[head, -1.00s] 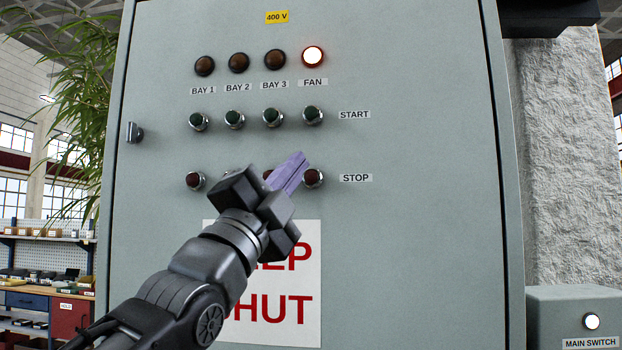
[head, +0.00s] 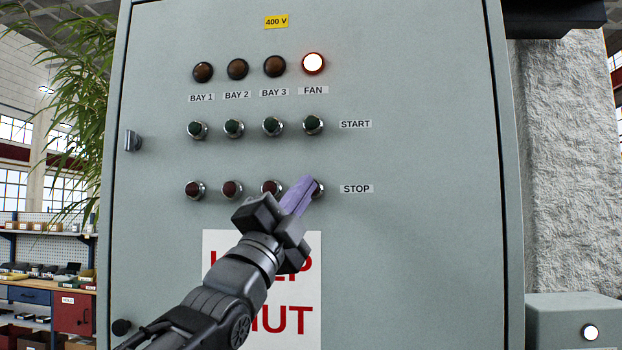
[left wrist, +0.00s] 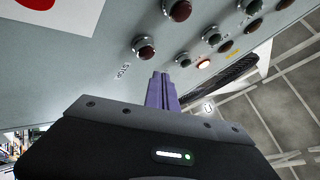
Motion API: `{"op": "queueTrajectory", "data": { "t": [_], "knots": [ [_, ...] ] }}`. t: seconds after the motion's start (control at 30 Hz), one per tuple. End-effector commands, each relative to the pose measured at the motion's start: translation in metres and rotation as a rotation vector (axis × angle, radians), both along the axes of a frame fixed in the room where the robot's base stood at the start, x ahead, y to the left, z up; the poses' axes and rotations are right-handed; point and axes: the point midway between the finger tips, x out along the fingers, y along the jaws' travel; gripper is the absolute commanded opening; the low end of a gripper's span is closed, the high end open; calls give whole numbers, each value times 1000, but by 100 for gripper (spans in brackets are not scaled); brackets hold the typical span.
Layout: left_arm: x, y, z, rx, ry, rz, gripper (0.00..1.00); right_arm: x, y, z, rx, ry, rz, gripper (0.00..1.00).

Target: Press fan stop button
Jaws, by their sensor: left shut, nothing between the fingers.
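The fan stop button (head: 319,189) is dark red with a metal collar, at the right end of the STOP row. The purple fingers of my left gripper (head: 307,183) are shut and empty, and cover its left part in the head view. In the left wrist view the fan stop button (left wrist: 145,49) lies beside the STOP label (left wrist: 122,72), a little beyond the left fingertips (left wrist: 160,77). I see a gap in the picture there, and no clear contact. The FAN lamp (head: 313,63) glows white. My right gripper is not in view.
The bay 3 stop button (head: 271,188) sits close left of the fingers. The fan start button (head: 313,125) is above, with other green buttons in its row. A red-lettered sign (head: 305,250) is behind my wrist. The grey cabinet door (head: 420,250) is clear to the right.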

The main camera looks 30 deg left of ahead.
Motion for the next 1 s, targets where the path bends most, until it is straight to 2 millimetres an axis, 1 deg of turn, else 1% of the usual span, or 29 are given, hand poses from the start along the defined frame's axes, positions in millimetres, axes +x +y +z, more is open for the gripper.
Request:
{"op": "queueTrajectory", "data": {
  "t": [0.1,0.23,1.0],
  "knots": [
    [10,3,0,1,2,1,0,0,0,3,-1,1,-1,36],
    [14,5,0,1,1,0,0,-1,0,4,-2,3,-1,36],
    [14,5,-1,1,0,1,0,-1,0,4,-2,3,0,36]
  ]
}}
